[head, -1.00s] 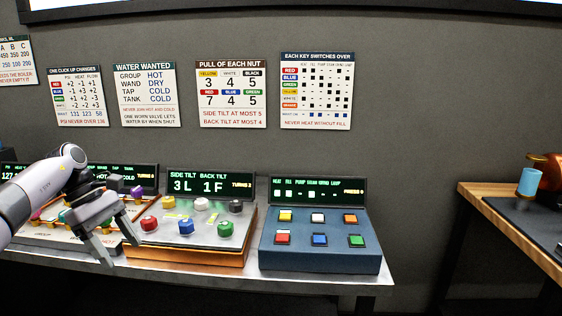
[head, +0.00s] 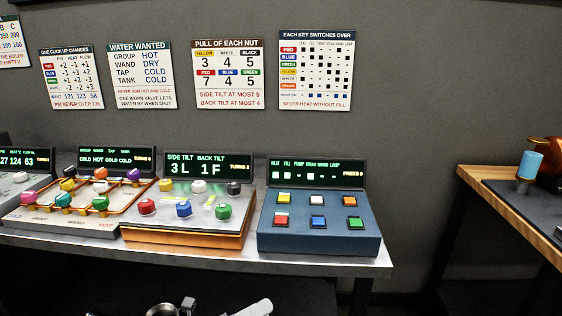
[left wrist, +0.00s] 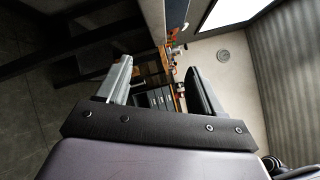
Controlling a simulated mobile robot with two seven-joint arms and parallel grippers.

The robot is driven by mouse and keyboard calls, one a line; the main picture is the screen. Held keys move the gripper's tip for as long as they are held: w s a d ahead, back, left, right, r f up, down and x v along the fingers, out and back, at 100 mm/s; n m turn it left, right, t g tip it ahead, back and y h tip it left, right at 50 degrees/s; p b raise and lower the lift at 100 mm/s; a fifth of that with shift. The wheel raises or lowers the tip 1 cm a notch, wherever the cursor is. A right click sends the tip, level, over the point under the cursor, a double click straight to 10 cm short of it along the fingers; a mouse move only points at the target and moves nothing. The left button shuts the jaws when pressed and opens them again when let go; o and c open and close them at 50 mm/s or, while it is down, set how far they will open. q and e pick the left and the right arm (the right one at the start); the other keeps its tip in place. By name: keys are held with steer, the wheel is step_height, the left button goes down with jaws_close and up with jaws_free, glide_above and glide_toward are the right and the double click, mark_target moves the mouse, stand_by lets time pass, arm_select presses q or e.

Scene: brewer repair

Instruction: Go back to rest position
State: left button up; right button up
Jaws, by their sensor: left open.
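My left gripper (left wrist: 162,85) shows in the left wrist view with its two fingers spread and nothing between them. In the head view only parts of my left arm show at the bottom edge, below the front of the bench. The arm is clear of the control panels. My right gripper is in neither view.
A metal bench (head: 330,267) holds a blue key panel (head: 318,242), an orange-based nut panel (head: 190,240) reading 3L 1F, and a valve panel (head: 30,220) with coloured knobs. A wooden table (head: 505,222) with a blue cylinder (head: 530,164) stands at right.

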arm_select(q)
steer(key=s+a+f+n+y, duration=0.7)
steer(key=s+n, duration=0.4)
steer(key=n, duration=0.5)
steer(key=s+a+f+n+y, duration=0.7)
steer(key=s+n, duration=0.3)
steer(key=n, duration=0.6)
steer(key=shift+s+a+n+t, duration=0.3)
steer(key=shift+s+a, duration=0.05)
steer(key=shift+a, duration=0.35)
steer(key=shift+w+d, duration=0.1)
